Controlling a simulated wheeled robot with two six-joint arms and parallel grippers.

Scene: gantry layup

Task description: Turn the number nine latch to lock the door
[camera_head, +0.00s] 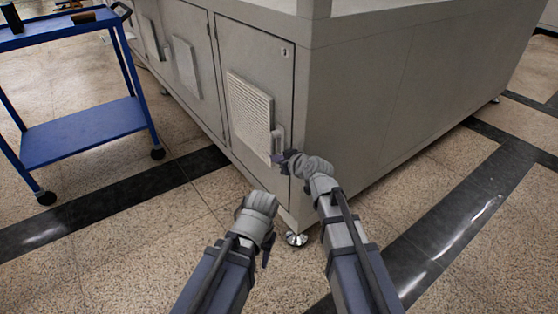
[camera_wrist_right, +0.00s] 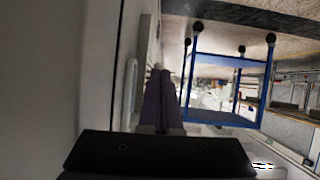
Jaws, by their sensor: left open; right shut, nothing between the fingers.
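The grey cabinet door (camera_head: 238,60) is flush with its frame and looks closed. A pale upright latch handle (camera_head: 278,141) is near its right edge, beside a vented panel. The handle also appears as a pale bar (camera_wrist_right: 131,92) in the right wrist view. My right gripper (camera_head: 279,159) is shut and empty, just below the handle in the head view. In the wrist view its fingers (camera_wrist_right: 160,88) lie right of the bar with a narrow gap. My left gripper (camera_head: 266,256) is open and empty, low in front of the cabinet. I cannot read any number nine.
A small pale plate (camera_head: 284,52) is at the door's upper right. More vented doors (camera_head: 186,66) continue to the left. A blue cart (camera_head: 83,132) stands at the left, with open floor between it and the cabinet. A metal foot (camera_head: 296,239) supports the near corner.

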